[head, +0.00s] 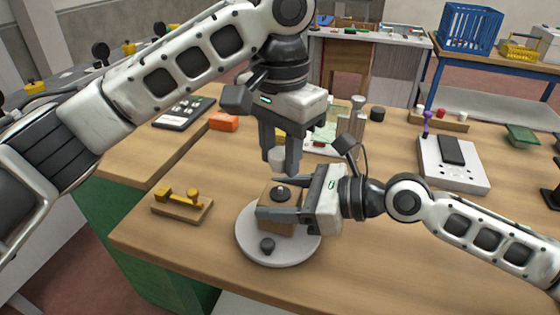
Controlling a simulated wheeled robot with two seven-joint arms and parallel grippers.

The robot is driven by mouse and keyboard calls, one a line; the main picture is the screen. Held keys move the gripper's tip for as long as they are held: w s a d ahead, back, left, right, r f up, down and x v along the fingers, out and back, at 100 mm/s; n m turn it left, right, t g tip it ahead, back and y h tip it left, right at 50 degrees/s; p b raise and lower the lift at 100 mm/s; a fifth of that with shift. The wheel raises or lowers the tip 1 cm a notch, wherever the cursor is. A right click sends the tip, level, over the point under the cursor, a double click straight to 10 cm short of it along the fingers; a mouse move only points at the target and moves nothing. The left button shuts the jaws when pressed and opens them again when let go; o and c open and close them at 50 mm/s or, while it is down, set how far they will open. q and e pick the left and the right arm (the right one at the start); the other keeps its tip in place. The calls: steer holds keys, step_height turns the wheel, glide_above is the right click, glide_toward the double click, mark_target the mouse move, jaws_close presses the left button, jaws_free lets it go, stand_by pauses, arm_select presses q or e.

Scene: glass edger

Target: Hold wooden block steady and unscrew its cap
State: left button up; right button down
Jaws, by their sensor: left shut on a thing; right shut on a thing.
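The wooden block (279,224) stands on a round pale plate (252,227) near the table's front. My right gripper (276,198) comes from the right and is shut on the block, with fingers along its sides. A dark round piece (281,190) shows on the block's top. My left gripper (280,163) points down above the block, apart from it. It is shut on a pale grey cylinder (277,157), which looks like the cap; the fingers hide part of it.
A small dark knob (267,245) lies on the plate's front. A wooden stand with yellow parts (181,204) is at left. An orange box (223,121) and metal cylinders (357,115) stand behind. A white device (455,168) is at right. The front right tabletop is clear.

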steer(key=shift+c, duration=2.1)
jaws_free()
